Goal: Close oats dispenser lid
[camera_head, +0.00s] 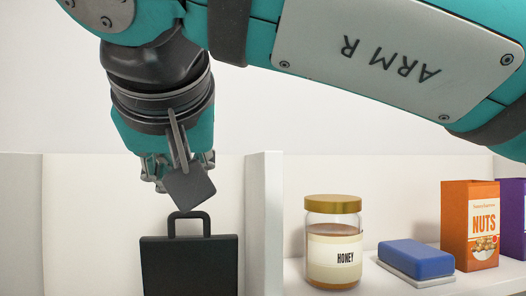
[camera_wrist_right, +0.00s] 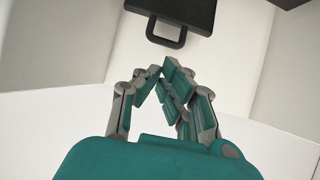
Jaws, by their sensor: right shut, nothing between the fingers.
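A flat black panel (camera_head: 190,268) with a loop handle (camera_head: 189,216) on its top edge stands in a white-walled bay at the lower left of the head view. It looks like the oats dispenser lid, raised upright; the dispenser's body is not visible. In the right wrist view the panel (camera_wrist_right: 180,14) is at the top edge, with its handle (camera_wrist_right: 165,38) toward my fingers. My right gripper (camera_head: 186,188) is shut and empty, just above the handle in the head view. In the wrist view its fingertips (camera_wrist_right: 162,72) are apart from the handle. My left gripper is not in view.
A white partition (camera_head: 265,225) stands right of the panel. Beyond it, a shelf holds a honey jar (camera_head: 333,240), a blue block on a tray (camera_head: 415,256), an orange nuts box (camera_head: 468,225) and a purple box (camera_head: 512,220). Pale walls flank the bay.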

